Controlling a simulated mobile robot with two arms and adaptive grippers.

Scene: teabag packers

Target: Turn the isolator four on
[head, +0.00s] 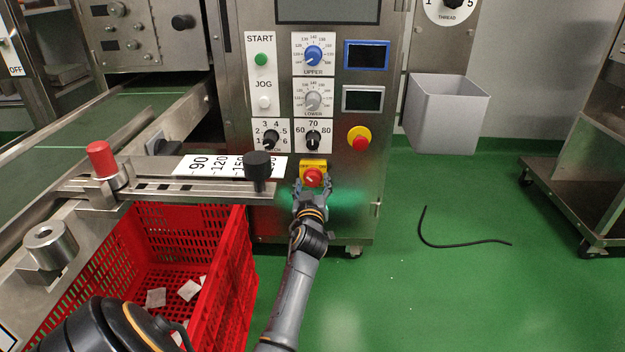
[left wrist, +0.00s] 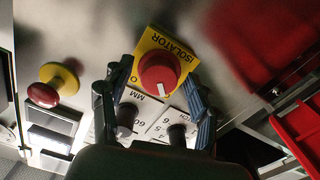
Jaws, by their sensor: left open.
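The isolator is a red round knob (head: 313,178) on a yellow plate (head: 314,164) low on the steel cabinet front. In the left wrist view the red knob (left wrist: 159,74) shows close up, with a white mark on its lower edge. Its yellow plate (left wrist: 149,43) reads ISOLATOR, upside down, and an O shows at the left. My left gripper (head: 312,188) is at the knob in the head view. In the left wrist view its open fingers (left wrist: 156,76) stand either side of the knob; I cannot tell whether they touch it. My right gripper is not in view.
Above the isolator are a black selector knob (head: 313,139) and a red-and-yellow stop button (head: 359,138). A steel rail with a black knob (head: 258,166) juts out to the left. A red crate (head: 238,262) stands below it. Green floor is open on the right, with a black cable (head: 450,244).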

